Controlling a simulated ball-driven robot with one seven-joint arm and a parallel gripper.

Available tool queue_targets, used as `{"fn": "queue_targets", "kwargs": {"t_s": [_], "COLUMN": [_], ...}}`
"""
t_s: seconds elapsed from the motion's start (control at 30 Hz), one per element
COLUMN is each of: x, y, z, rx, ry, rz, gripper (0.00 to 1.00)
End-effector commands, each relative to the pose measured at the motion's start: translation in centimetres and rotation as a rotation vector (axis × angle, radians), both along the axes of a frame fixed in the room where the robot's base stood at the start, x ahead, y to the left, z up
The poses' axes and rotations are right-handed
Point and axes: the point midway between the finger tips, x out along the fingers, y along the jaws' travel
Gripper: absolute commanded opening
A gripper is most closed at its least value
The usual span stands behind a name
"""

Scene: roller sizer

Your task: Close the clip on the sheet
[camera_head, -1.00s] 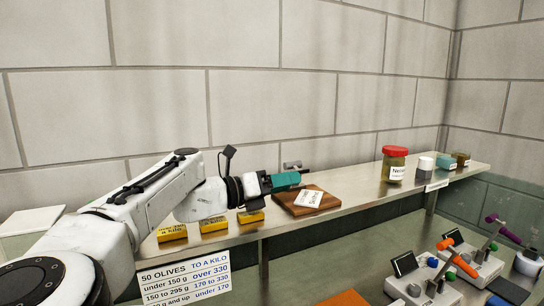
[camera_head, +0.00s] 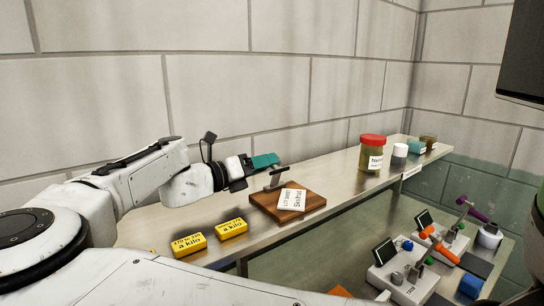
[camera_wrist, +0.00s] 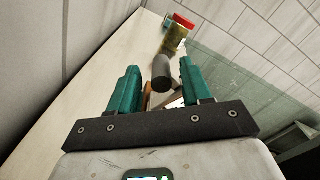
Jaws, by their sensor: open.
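The white printed sheet (camera_head: 292,199) lies on a brown wooden board (camera_head: 262,205) on the shelf. The clip (camera_head: 278,173) stands at the board's far left edge, its grey metal bar raised over the board. My gripper (camera_head: 268,162) is just left of and behind the clip, its teal fingers level with the bar. In the wrist view my gripper (camera_wrist: 159,72) is open, with the dark grey round end of the clip's bar (camera_wrist: 162,74) between its fingers; I cannot tell if they touch it. The clip's base and most of the sheet are hidden there.
Yellow blocks (camera_head: 188,244) sit on the shelf left of the board. A red-lidded jar (camera_head: 371,155) and small cups (camera_head: 400,150) stand farther right. Below the shelf are devices with coloured levers (camera_head: 412,265). A block wall runs close behind.

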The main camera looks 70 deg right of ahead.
Motion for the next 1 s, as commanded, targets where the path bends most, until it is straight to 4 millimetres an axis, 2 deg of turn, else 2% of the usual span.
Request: {"fn": "queue_targets", "kwargs": {"t_s": [0.1,0.23,0.6,1.0], "x": [-0.9,-1.5,-1.8,-1.7], "y": [-1.5,-2.4,-2.9,-2.9], "z": [0.2,0.2,0.0,-0.1], "rx": [0.001,0.000,0.001,0.001], "ry": [0.000,0.000,0.000,-0.001], "rz": [-0.002,0.000,0.001,0.003], "gripper": [0.48,0.48,0.48,0.11]}}
